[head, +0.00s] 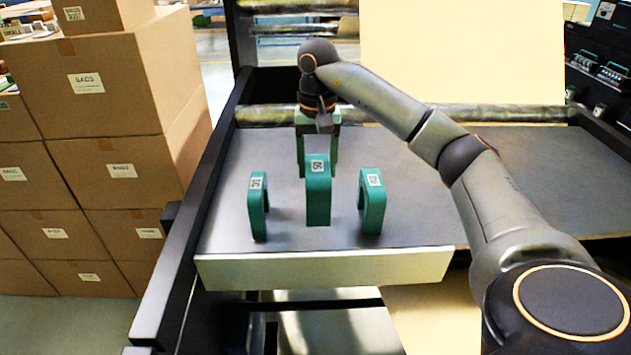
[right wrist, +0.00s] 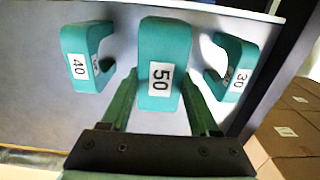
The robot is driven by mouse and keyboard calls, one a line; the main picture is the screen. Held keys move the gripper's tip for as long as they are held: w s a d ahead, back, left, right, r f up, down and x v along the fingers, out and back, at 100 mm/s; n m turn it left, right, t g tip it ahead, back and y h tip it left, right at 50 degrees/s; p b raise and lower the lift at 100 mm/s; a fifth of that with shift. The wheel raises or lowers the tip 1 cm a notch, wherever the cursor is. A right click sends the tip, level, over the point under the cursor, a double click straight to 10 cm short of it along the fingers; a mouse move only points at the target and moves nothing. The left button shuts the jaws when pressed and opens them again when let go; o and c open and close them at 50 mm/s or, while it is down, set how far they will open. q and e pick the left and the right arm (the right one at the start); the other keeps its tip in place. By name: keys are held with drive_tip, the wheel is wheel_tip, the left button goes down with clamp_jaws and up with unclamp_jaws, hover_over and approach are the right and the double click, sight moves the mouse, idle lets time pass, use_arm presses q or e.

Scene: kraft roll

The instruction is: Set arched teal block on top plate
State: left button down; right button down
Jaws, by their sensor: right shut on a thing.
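A tall teal arched block (head: 318,190) labelled 50 is in the middle of the grey plate (head: 222,222). My right gripper (head: 319,160) reaches it from the far side, fingers shut on its two sides. In the right wrist view, the block (right wrist: 164,45) is upright between the two green fingers (right wrist: 159,92). I cannot tell whether its base touches the plate or hangs just above it. Shorter teal arched blocks stand apart on each side: the 30 block (head: 258,207) at left and the 40 block (head: 372,203) at right. My left gripper is out of view.
Stacked cardboard boxes (head: 105,85) stand left of the dark frame (head: 172,245). The plate has a pale front edge (head: 325,270). A cream paper sheet (head: 435,60) hangs behind a metal roller (head: 480,114). The plate's right side is free of blocks, beneath my arm.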

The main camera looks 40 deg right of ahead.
drive_tip(key=shift+w+d+f, duration=0.35)
drive_tip(key=shift+w+f, duration=0.4)
drive_tip(key=shift+f, duration=0.15)
wheel_tip(320, 180, down, 3)
drive_tip(key=shift+f+p, duration=0.1)
drive_tip(key=shift+p, duration=0.45)
drive_tip(key=shift+w+f, duration=0.1)
drive_tip(key=shift+f, duration=0.1)
drive_tip(key=shift+c, duration=0.6)
unclamp_jaws()
wheel_tip(320, 180, up, 11)
drive_tip(key=shift+r+p, duration=0.4)
drive_tip(key=shift+r, duration=0.3)
